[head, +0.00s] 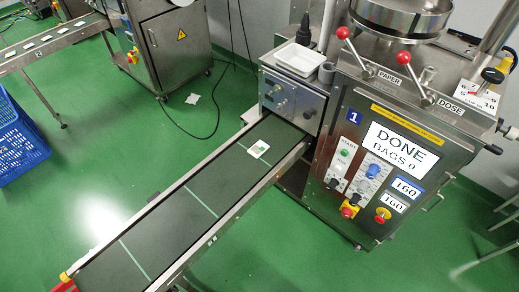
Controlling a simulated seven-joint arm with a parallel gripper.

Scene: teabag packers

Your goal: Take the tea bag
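A small white tea bag (259,149) with a green and reddish mark lies flat on the dark conveyor belt (175,213) in the head view. It is near the belt's upper end, close to the outlet of the packing machine (395,150). My gripper is not in view.
A white tray (296,59) sits on the machine's control box. A second conveyor (62,40) with several white bags stands at the upper left. A blue crate (20,140) is at the left edge. A white item (192,98) lies on the green floor. The belt around the tea bag is clear.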

